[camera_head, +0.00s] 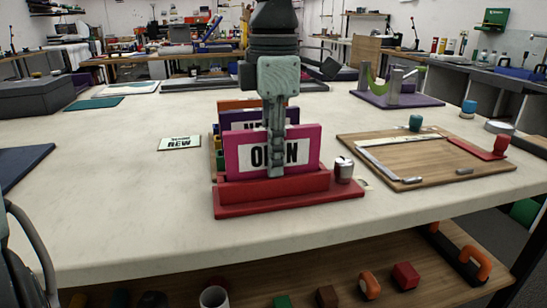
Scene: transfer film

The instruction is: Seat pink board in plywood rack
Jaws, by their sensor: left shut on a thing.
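The pink board (234,154) is upright and has a white panel with dark letters like "OPEN". My left gripper (275,172) comes down from above and is shut on it, hiding the middle letters. The board's lower edge meets or sits just behind a red front bar (275,187) on a red base; I cannot tell whether it is in a slot. A purple board and an orange board (238,104) stand behind it. My right gripper is out of view.
A small metal jar (344,169) stands close at the right of the red base. A wooden board (430,165) with a ruler and red knob lies further right. A white "NEW" card (180,142) lies to the left. The pale tabletop (110,200) is clear at front left.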

